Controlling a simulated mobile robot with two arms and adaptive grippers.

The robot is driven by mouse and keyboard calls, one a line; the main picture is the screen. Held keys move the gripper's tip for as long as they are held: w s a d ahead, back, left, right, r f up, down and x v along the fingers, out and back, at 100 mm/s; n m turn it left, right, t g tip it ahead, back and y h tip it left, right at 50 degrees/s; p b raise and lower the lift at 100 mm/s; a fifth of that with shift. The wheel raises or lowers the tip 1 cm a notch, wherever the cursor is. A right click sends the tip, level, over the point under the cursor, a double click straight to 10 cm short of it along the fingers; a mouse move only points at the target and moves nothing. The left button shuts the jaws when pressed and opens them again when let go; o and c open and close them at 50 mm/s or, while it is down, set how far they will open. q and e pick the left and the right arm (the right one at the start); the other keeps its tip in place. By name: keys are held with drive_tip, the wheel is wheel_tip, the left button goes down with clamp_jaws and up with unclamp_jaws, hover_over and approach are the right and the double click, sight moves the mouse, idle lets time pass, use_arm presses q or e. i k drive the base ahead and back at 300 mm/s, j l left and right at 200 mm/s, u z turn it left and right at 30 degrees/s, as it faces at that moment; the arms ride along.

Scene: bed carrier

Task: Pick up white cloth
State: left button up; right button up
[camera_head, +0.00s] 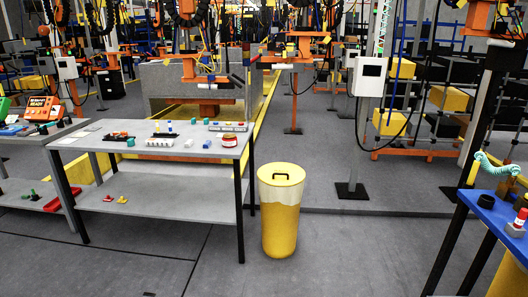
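I cannot make out a white cloth for certain. A yellow bin (280,234) stands on the floor right of the grey table (115,172). A pale, uneven whitish band (280,194) wraps its upper part, below a yellow lid with a dark handle. I cannot tell whether this band is cloth or part of the bin. A small flat pale piece (93,126) lies on the table's left part, too small to identify. Neither of my grippers is in view.
The table holds a white tray (170,142), a red-and-white tub (229,140) and several small parts. A blue table (492,212) with a teal coiled cord (495,165) stands at the right. The floor (345,250) between the bin and blue table is clear.

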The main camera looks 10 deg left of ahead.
sight(187, 144)
drive_tip(key=i+l+u, duration=0.15)
drive_tip(key=i+u, duration=0.2)
drive_tip(key=i+l+u, duration=0.3)
drive_tip(key=i, duration=0.2)
drive_tip(key=i+l+u, duration=0.35)
drive_tip(key=i, duration=0.05)
